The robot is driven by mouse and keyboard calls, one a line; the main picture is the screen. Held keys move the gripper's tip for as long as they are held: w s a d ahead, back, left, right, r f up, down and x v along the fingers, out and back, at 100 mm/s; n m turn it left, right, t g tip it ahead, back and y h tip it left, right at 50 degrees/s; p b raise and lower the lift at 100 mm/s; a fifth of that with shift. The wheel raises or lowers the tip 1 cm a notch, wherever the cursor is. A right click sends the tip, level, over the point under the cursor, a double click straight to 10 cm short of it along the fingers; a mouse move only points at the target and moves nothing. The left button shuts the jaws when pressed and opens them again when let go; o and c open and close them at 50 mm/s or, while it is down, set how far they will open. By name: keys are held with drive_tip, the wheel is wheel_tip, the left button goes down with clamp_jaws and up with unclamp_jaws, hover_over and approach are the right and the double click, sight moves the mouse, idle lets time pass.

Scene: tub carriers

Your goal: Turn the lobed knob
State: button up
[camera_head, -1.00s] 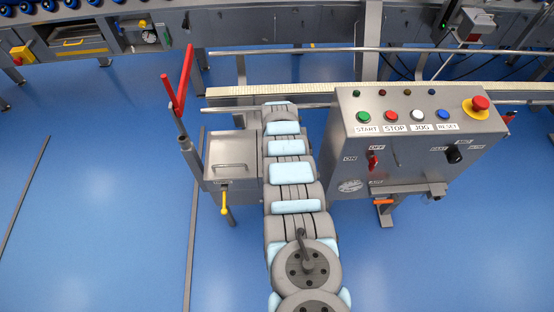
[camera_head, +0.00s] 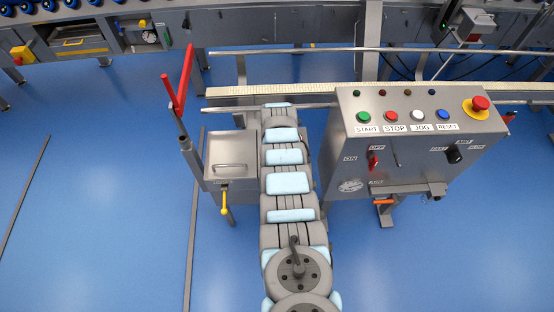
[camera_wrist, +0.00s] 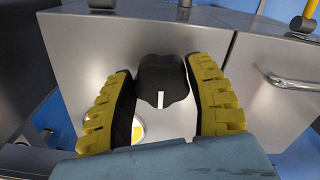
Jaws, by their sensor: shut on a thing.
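The lobed knob (camera_wrist: 162,80) is black with a white pointer mark and sits on a grey metal face in the wrist view. My gripper (camera_wrist: 160,75) has yellow ribbed fingers with dark inner pads, one on each side of the knob. It is shut on the knob. The white mark points toward the bottom of the wrist picture. In the head view my own arm hides the gripper and the held knob.
A grey box (camera_head: 221,150) with a bar handle stands left of my arm; its handle also shows in the wrist view. The control panel (camera_head: 415,135) with coloured buttons, a red emergency stop (camera_head: 480,104) and another black knob (camera_head: 453,154) is close on the right. A red lever (camera_head: 186,80) stands upright at left.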

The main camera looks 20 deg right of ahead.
drive_tip(key=shift+m, duration=0.8)
drive_tip(key=shift+a+m, duration=0.15)
drive_tip(key=shift+m, duration=2.15)
drive_tip(key=o, duration=1.2)
drive_tip(key=shift+r, duration=0.1)
wheel_tip(320, 180, up, 12)
